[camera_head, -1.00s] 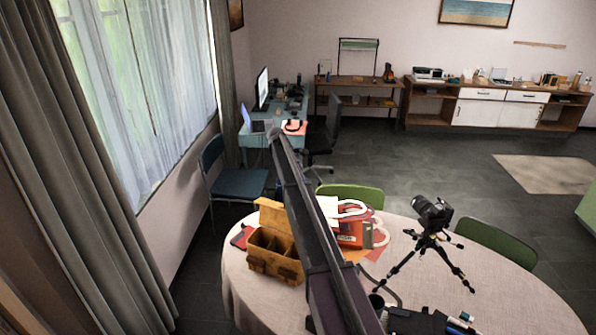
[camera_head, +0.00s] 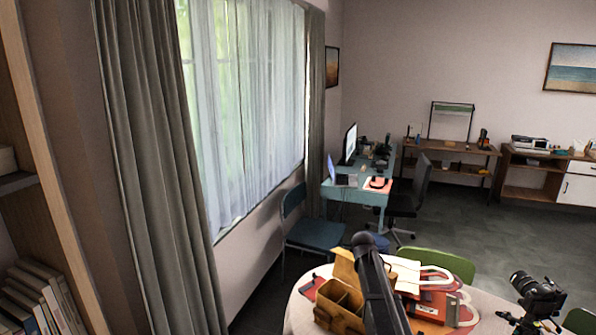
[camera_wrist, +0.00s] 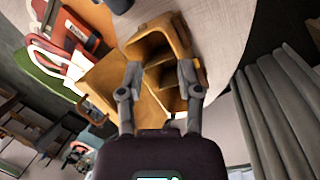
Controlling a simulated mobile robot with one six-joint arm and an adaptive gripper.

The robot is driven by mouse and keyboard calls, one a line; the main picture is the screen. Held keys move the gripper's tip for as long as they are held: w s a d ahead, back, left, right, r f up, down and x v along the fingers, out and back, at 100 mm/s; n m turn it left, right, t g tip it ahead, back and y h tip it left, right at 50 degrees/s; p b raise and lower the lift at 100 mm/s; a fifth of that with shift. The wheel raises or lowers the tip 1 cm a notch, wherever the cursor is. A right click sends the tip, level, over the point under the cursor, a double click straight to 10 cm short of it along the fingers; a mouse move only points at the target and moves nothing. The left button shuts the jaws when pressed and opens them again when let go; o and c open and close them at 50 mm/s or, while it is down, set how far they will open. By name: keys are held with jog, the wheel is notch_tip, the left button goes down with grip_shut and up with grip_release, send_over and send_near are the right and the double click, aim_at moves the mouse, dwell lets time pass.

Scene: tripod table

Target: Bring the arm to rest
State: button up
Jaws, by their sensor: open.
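My gripper (camera_wrist: 160,75) shows in the wrist view with its two fingers apart and nothing between them. Behind the fingers in that view is a yellow-brown wooden box (camera_wrist: 150,42) with open compartments and a raised lid; the gap between fingers and box is hard to judge. In the head view my arm rises from the bottom edge in front of the table, and the fingers do not show there. The same box (camera_head: 340,300) stands on the round table (camera_head: 300,312), left of my arm, partly hidden by it.
A red and white bag (camera_head: 437,300) lies right of my arm. A camera on a tripod (camera_head: 537,297) stands further right. Green chairs (camera_head: 440,264) and a blue chair (camera_head: 315,234) surround the table. A curtain (camera_head: 155,170) and a bookshelf (camera_head: 40,295) are at left.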

jog(key=s+a+f+m+y+b, duration=0.1)
jog(key=s+a+f+b, duration=0.1)
jog(key=s, duration=0.6)
jog(key=s+a+f+m+y+b, duration=0.1)
jog(key=s+a+f+b, duration=0.1)
jog(key=s, duration=0.7)
jog(key=s+a+f+m+b, duration=0.2)
jog(key=s+a+f, duration=0.1)
jog(key=s, duration=0.5)
jog(key=shift+s+f+y, duration=0.25)
jog(key=shift+f+y, duration=0.05)
jog(key=shift+y, duration=0.1)
